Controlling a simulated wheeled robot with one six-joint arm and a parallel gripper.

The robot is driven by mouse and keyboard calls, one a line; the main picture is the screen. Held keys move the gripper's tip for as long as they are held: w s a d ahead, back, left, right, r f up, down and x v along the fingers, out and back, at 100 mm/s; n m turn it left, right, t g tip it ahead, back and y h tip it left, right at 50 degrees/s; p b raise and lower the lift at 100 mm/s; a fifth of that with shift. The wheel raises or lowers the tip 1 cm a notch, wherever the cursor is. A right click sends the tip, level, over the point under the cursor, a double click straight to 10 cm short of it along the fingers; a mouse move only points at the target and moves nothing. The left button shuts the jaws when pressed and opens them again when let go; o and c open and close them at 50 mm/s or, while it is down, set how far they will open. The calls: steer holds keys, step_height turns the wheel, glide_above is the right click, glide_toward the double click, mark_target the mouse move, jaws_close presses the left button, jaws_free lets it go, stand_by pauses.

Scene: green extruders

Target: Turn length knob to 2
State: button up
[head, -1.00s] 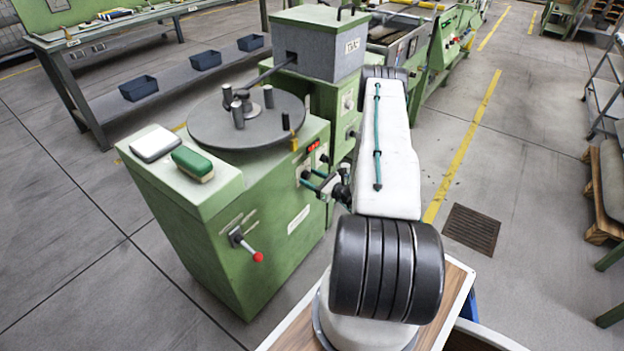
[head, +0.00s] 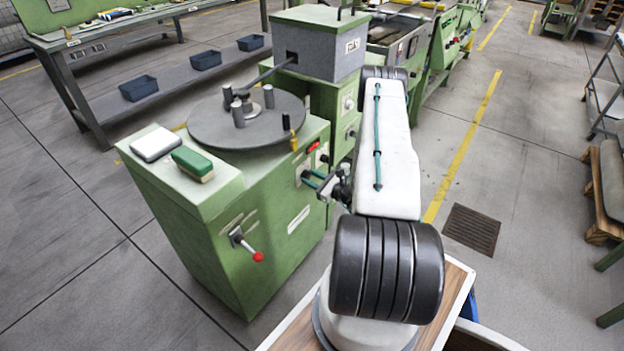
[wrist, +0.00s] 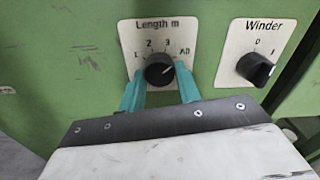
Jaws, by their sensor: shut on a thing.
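The length knob (wrist: 159,70) is a round black knob on a white plate labelled "Length m" (wrist: 160,27), with marks 1, 2, 3 and "AD" or similar around it. My gripper (wrist: 160,73) has one teal finger on each side of the knob and is shut on it. The knob's pointer mark is too small to read for certain. In the head view my gripper (head: 313,181) is at the front panel of the green machine (head: 270,240), and the knob there is hidden by the fingers.
A "Winder" knob (wrist: 255,68) sits close on the right, marked 0 and 1. A red-tipped lever (head: 257,256) sticks out of the machine's near side. A round turntable (head: 235,125) is on top. Open floor lies to the right, with a drain grate (head: 471,229).

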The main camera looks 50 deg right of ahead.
steer(key=n, duration=1.3)
steer(key=shift+d, duration=0.1)
steer(key=shift+n, duration=0.4)
steer(key=o, duration=1)
steer(key=s, duration=0.7)
steer(key=shift+s+d, duration=0.3)
steer(key=shift+s, duration=0.1)
